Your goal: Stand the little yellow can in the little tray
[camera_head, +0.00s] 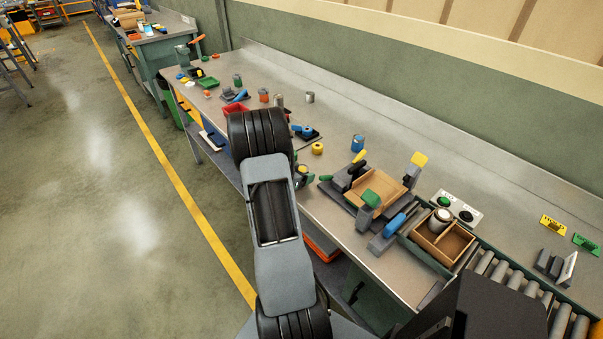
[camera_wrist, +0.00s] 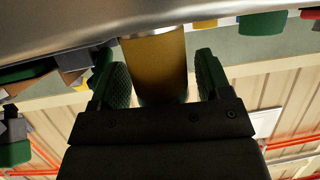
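A yellow can (camera_wrist: 157,68) with a silver rim fills the middle of the wrist view, which looks upside down. My gripper (camera_wrist: 165,85) has one finger on each side of it; a gap shows between the can and the right finger. The can's rim is at the grey surface. In the head view my arm hides the gripper. A small yellow round thing (camera_head: 317,148) stands on the bench there; I cannot tell if it is the same can. Which is the task's tray is unclear.
A blue can (camera_head: 357,143) stands on the bench (camera_head: 340,115). To the right are a wooden fixture with clamps (camera_head: 375,186), a divided wooden box (camera_head: 457,246) and a roller conveyor (camera_head: 515,280). A wall runs behind the bench. The floor at left is clear.

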